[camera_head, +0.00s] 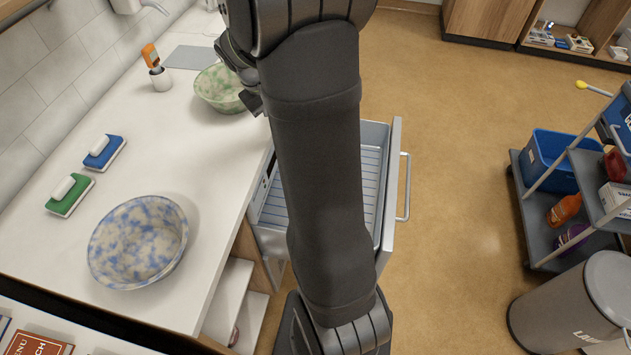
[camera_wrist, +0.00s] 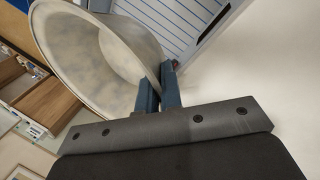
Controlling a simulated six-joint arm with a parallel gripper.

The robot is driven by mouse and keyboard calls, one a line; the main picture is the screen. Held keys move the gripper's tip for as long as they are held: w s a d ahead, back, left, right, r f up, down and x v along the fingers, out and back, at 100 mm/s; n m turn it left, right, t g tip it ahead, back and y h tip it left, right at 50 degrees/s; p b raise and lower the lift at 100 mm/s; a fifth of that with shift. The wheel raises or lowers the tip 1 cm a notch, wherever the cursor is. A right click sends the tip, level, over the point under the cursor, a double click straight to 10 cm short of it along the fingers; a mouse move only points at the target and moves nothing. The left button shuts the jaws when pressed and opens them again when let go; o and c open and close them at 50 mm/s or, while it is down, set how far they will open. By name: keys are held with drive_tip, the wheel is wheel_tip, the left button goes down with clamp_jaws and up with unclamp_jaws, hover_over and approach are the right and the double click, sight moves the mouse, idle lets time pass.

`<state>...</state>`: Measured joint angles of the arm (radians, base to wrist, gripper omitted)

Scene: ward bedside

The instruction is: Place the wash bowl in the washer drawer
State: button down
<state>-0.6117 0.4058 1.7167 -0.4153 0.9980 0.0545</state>
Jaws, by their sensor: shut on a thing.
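A green and cream speckled wash bowl (camera_head: 215,90) is by the back part of the counter in the head view, at my gripper (camera_head: 243,76). In the wrist view, my gripper (camera_wrist: 160,88) is shut on the rim of a pale bowl (camera_wrist: 75,45), which looks tilted. I cannot tell whether it touches the counter. A second bowl, blue and cream speckled (camera_head: 138,243), stands on the near part of the counter, apart from my gripper. The washer drawer (camera_head: 394,190) is pulled open right of the counter, and my arm hides its middle. Its ribbed inside (camera_wrist: 185,22) shows in the wrist view.
A grey mat (camera_head: 192,57) lies behind. A cart (camera_head: 535,215) and a grey bin (camera_head: 570,305) stand right, with clear floor before them.

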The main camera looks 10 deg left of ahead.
drive_tip(key=w+d+f+m, duration=0.1)
drive_tip(key=w+d+f, duration=0.35)
drive_tip(key=d, duration=0.45)
drive_tip(key=w+d+f+m+h, duration=0.1)
drive_tip(key=w+d+f, duration=0.2)
drive_tip(key=d+f, duration=0.4)
drive_tip(key=w+d+f, duration=0.3)
drive_tip(key=d+f, duration=0.1)
drive_tip(key=d, duration=0.6)
drive_tip(key=s+a+f+n+t+y, duration=0.3)
drive_tip(key=s+f+n+y, duration=0.5)
drive_tip(key=s+n, duration=0.8)
drive_tip(key=shift+n+g+h, duration=0.6)
drive_tip(key=shift+n+g, duration=0.1)
drive_tip(key=shift+n, duration=0.2)
drive_tip(key=w+a+f, duration=0.2)
drive_tip(key=a, duration=0.1)
drive_tip(key=w+a+f, duration=0.2)
drive_tip(key=a+f, duration=0.1)
drive_tip(key=a, duration=0.1)
drive_tip(key=w+a+f, duration=0.2)
drive_tip(key=a, duration=0.2)
drive_tip(key=shift+a+f, duration=0.15)
drive_tip(key=shift+a, duration=0.1)
drive_tip(key=shift+f, duration=2.05)
drive_tip(key=shift+f, duration=0.1)
